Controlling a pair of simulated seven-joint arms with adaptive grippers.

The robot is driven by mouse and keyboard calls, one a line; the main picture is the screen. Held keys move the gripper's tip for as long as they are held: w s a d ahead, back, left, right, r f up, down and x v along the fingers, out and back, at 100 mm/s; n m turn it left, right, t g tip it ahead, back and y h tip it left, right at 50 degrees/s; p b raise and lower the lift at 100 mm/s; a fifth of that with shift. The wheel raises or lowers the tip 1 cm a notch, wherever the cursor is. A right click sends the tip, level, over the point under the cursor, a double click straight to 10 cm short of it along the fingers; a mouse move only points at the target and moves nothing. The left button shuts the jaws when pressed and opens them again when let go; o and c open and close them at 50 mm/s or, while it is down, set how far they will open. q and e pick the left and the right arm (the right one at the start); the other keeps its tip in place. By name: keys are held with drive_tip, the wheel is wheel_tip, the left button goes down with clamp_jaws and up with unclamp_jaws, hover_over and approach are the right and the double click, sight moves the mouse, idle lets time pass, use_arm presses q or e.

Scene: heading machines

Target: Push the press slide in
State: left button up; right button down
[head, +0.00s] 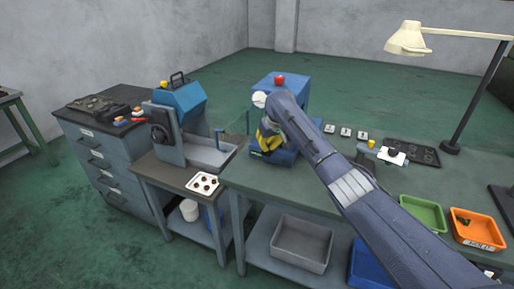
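The press appears to be the blue machine (293,84) with a red knob on top, standing on the green-grey bench. My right arm comes in from the lower right and covers much of its front. My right gripper (268,138) seems to be at the press front, where yellow and dark parts show; its fingers cannot be made out, nor whether it touches anything. The press slide cannot be told apart behind my arm. My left gripper is not in view.
A blue-hooded machine (180,101) with a metal tray stands left on a lower bench. A desk lamp (407,39), a green bin (424,212) and an orange bin (477,229) are on the right. A grey bin (301,244) sits on the lower shelf.

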drive_tip(key=c, duration=1.8)
unclamp_jaws()
drive_tip(key=shift+w+d+f, duration=0.15)
drive_tip(key=shift+d, duration=0.1)
drive_tip(key=o, duration=0.6)
drive_tip(key=shift+a, duration=0.1)
drive_tip(key=v, duration=1.2)
